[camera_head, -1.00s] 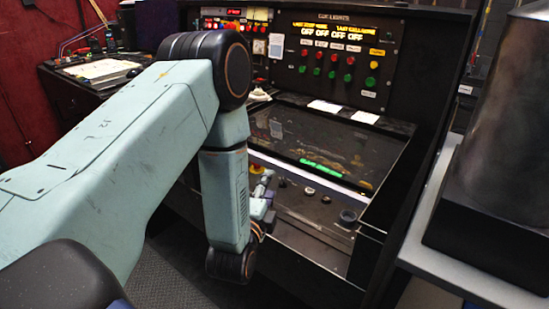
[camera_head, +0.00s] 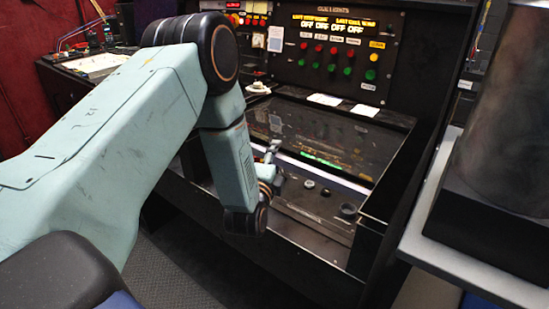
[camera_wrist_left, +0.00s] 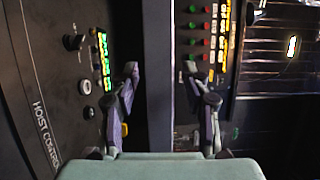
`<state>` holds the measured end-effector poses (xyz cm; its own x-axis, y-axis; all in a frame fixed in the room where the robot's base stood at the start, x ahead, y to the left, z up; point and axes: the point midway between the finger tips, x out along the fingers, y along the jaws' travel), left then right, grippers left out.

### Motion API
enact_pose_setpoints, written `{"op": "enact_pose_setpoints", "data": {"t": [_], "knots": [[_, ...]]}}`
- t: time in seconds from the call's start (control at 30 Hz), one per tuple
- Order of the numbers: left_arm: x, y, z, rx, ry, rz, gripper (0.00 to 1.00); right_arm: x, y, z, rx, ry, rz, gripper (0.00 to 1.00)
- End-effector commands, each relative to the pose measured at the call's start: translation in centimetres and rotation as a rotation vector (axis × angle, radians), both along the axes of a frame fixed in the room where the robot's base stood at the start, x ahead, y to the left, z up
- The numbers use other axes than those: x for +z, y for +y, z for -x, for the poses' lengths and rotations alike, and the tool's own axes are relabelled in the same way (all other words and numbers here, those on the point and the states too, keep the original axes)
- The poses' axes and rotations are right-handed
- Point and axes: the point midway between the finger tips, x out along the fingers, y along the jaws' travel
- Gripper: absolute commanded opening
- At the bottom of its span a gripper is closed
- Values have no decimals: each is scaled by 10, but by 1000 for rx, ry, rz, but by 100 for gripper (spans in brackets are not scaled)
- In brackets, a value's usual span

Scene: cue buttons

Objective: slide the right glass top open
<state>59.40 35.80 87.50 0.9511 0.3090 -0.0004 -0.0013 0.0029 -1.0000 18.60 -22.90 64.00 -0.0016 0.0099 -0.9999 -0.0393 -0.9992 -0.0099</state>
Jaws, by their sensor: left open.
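The glass top (camera_head: 330,143) is a dark, shiny pane set in the sloping desk below the cue panel. A bright white strip (camera_head: 325,173) runs along its front edge; I cannot tell whether it is a gap or a reflection. My left gripper (camera_head: 273,152) is at the front left of the pane, partly hidden by my wrist. In the left wrist view its two fingers (camera_wrist_left: 160,70) are apart and empty, with a grey upright band (camera_wrist_left: 158,40) behind the space between them. Contact with the glass cannot be told. My right gripper is not in view.
The cue panel (camera_head: 338,50) with red and green buttons stands behind the glass. White papers (camera_head: 324,100) lie on the ledge. Knobs (camera_head: 309,184) sit on the strip in front. A grey table (camera_head: 445,235) with a dark cone-shaped object (camera_head: 500,130) is at the right.

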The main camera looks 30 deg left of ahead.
Motion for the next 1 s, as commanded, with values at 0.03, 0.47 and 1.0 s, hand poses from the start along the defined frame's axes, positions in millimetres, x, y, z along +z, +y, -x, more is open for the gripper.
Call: {"op": "enact_pose_setpoints", "data": {"t": [0.03,0.47,1.0], "knots": [[0,1,0,1,0,0,47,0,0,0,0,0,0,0],[0,0,0,0,0,0,11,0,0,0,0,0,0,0],[0,0,0,-1,0,0,0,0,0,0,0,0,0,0]]}}
